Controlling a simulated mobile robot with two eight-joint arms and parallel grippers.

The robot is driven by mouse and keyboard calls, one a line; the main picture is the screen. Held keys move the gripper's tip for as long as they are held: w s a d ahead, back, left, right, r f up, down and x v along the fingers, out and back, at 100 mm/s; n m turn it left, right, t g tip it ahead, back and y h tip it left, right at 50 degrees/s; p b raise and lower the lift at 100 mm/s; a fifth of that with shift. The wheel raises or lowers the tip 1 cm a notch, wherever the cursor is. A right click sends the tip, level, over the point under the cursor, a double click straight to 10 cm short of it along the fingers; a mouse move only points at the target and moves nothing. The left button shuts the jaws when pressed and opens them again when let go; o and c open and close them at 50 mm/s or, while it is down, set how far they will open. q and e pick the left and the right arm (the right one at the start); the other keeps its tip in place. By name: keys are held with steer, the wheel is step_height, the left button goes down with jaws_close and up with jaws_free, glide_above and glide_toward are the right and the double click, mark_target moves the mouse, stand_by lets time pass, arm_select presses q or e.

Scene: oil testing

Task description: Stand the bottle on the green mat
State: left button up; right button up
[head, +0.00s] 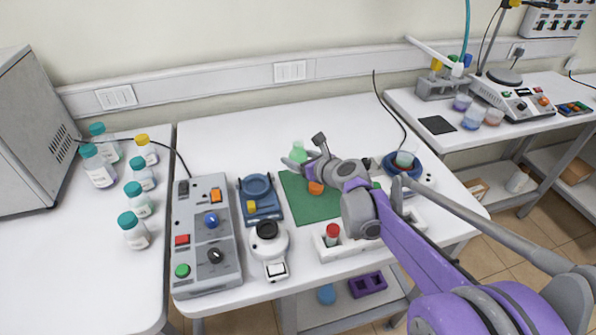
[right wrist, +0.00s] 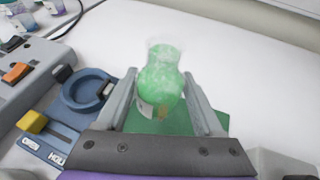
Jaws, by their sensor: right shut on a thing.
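The bottle (head: 298,150) is a clear flask with green contents. My right gripper (head: 303,161) is shut on it, with one finger on each side of its body in the right wrist view (right wrist: 161,78). The bottle looks about upright. The green mat (head: 301,207) lies flat on the white table, and it shows below and around the bottle in the right wrist view (right wrist: 212,121). The bottle's base is hidden in the head view, so I cannot tell whether it touches the mat. My left gripper is out of view.
A blue ring holder (head: 262,207), a white device with a black knob (head: 268,243) and a grey control box (head: 205,255) stand left of the mat. The table behind is clear.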

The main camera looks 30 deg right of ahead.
steer(key=shift+f, duration=2.15)
steer(key=shift+f+b, duration=0.1)
steer(key=shift+b, duration=0.25)
steer(key=o, duration=1.5)
steer(key=shift+o, duration=0.2)
steer(key=p+v, duration=0.1)
steer(key=v, duration=1.1)
